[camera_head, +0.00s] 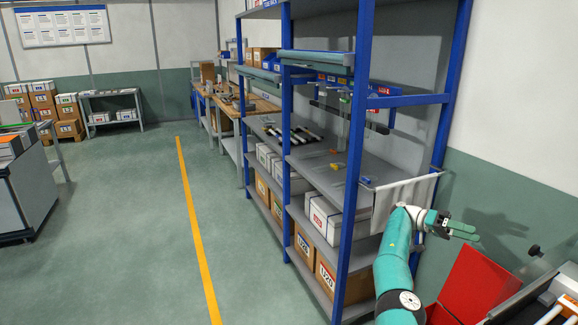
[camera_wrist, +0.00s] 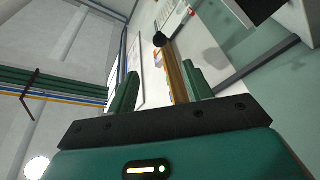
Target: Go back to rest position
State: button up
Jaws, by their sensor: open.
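My gripper (camera_head: 474,232) is at the right of the head view, at the end of my teal arm. It points right, toward the green and white wall. Its two fingers are apart with nothing visible between them. In the wrist view the two green fingers of my gripper (camera_wrist: 162,85) also stand apart, with only background showing between them. No held object is visible.
A blue-framed shelf rack (camera_head: 357,140) with boxes and small tools stands left of my arm. A red panel (camera_head: 470,287) and a bench with equipment (camera_head: 548,300) are below the gripper at lower right. Open green floor (camera_head: 130,220) with a yellow line (camera_head: 190,220) lies left.

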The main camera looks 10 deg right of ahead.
jog(key=s+d+r+n+t+y, duration=0.1)
jog(key=s+r+n+t+y, duration=0.3)
jog(key=s+r+t, duration=0.65)
jog(key=s+a+f+n+t+y, duration=0.15)
jog(key=a+n+t, duration=0.35)
jog(key=a, duration=1)
jog(key=a+n+t+y, duration=0.2)
jog(key=a+n+t, duration=0.3)
jog(key=a, duration=0.9)
jog(key=s+a+f+n+t, duration=0.1)
jog(key=s+a+n, duration=0.1)
jog(key=a, duration=0.5)
jog(key=s+a+f+n+t, duration=0.1)
jog(key=s+a+f+n, duration=0.1)
jog(key=a, duration=0.5)
jog(key=s+a+f+n+t+y, duration=0.1)
jog(key=s+a+n, duration=0.2)
jog(key=s+a, duration=0.2)
jog(key=a, duration=0.2)
jog(key=shift+s+a+f+n, duration=0.25)
jog(key=shift+s+a+n, duration=0.05)
jog(key=shift+a+n, duration=0.1)
jog(key=shift+t, duration=0.25)
